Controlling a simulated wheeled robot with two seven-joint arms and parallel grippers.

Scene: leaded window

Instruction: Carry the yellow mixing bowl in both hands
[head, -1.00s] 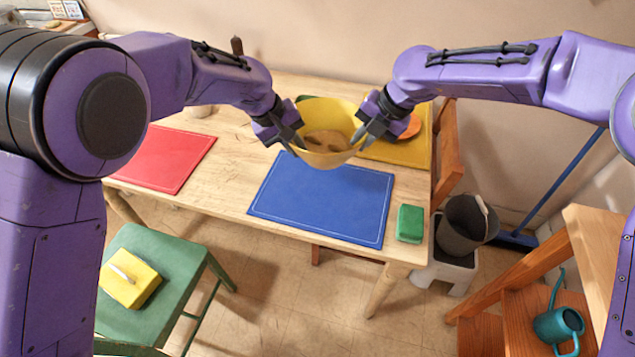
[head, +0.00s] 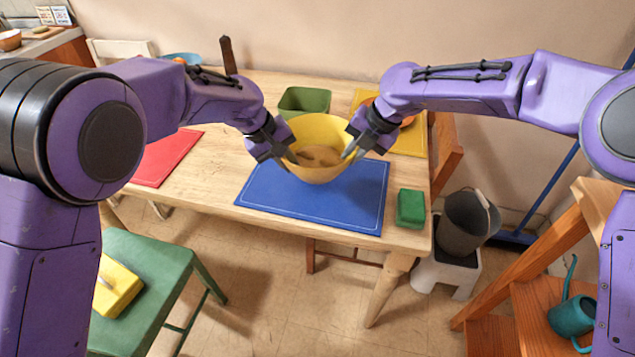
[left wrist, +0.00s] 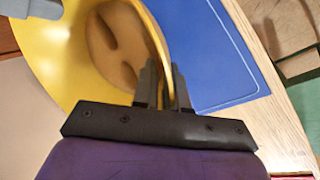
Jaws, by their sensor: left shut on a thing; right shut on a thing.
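The yellow mixing bowl (head: 322,133) is held upright between my two grippers, with brown contents in it. In the head view it appears over the back part of the blue mat (head: 313,197); I cannot tell how high it is above it. My left gripper (head: 287,160) is shut on the bowl's left rim. The left wrist view shows the fingers (left wrist: 165,88) on either side of the bowl's wall (left wrist: 55,55). My right gripper (head: 352,152) is shut on the bowl's right rim.
A green container (head: 303,101) stands behind the bowl. A red mat (head: 165,158) lies left, a yellow mat (head: 412,140) back right. A green block (head: 410,209) sits near the table's right front corner. A green stool (head: 150,280) stands at front left.

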